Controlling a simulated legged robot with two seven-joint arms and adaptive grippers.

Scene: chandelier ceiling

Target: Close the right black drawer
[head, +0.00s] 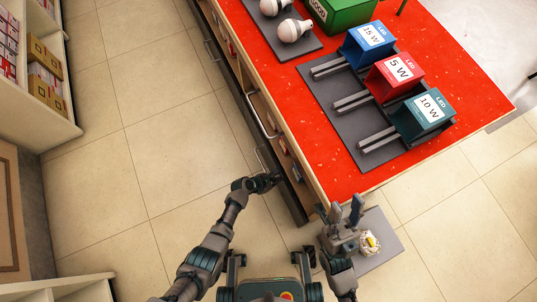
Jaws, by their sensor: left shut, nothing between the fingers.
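The right black drawer (290,197) is under the red-topped counter, on its left side. Its dark front edge stands out a little from the counter, and a strip of its inside with small items shows in the gap. A thin handle (261,160) shows on its outer face. My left gripper (275,179) is shut and empty, at the outer side of this drawer front; I cannot tell whether it touches. My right gripper (346,211) is open and empty, with fingers apart, near the counter's near corner.
The red counter (318,150) carries blue, red and teal LED boxes (421,112) on a dark stand, bulbs (294,30) and a green box (345,12). A silver handle (262,116) juts from its side. A grey platform (382,250) is below my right gripper. Tiled floor at left is clear.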

